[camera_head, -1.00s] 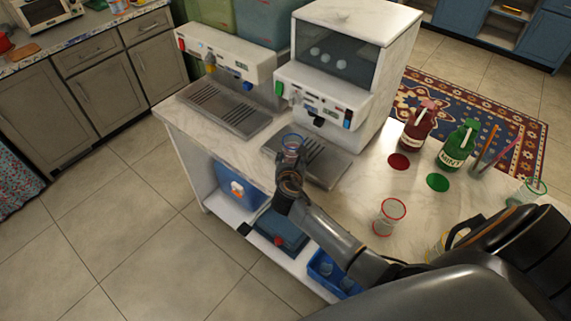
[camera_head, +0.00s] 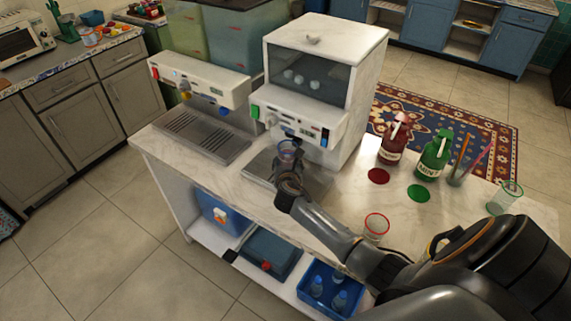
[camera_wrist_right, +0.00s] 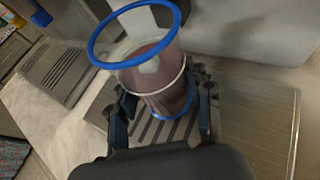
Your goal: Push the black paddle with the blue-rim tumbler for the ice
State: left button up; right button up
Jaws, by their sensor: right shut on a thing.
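The blue-rim tumbler (camera_head: 288,151) is clear and stands roughly upright in my right gripper (camera_head: 290,168), in front of the white ice machine (camera_head: 305,112). The tumbler fills much of the right wrist view (camera_wrist_right: 152,66), between the two fingers (camera_wrist_right: 166,100). A pale patch and a dark reddish tint show in or through it. The black paddle (camera_head: 297,137) is on the lower front of the machine, just behind the rim and partly hidden. I cannot tell whether the tumbler touches it. My left gripper is not in view.
A second dispenser (camera_head: 200,85) with a metal drip tray (camera_head: 203,136) stands at left. Red (camera_head: 394,140) and green (camera_head: 434,155) bottles, a red-rim tumbler (camera_head: 376,226) and a green-rim tumbler (camera_head: 505,198) are on the counter at right.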

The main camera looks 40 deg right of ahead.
jog(key=shift+d, duration=0.2)
jog(key=shift+w+d, duration=0.4)
jog(key=shift+d, duration=0.3)
jog(key=shift+s+a+p, duration=0.3)
jog(key=shift+s+a, duration=0.05)
jog(key=shift+a, duration=0.4)
jog(key=shift+s+a+p, duration=0.3)
jog(key=shift+a, duration=0.5)
jog(key=shift+s+a+p, duration=0.3)
jog(key=shift+s+a, duration=0.05)
jog(key=shift+a, duration=0.4)
jog(key=shift+s+a, duration=0.1)
jog(key=shift+a, duration=0.2)
jog(key=s+a, duration=0.1)
jog(key=a, duration=0.2)
jog(key=s+a+p, duration=0.1)
jog(key=a, duration=0.1)
jog(key=s+a+p, duration=0.1)
jog(key=a, duration=0.2)
jog(key=shift+s+a, duration=0.3)
jog(key=shift+a, duration=0.05)
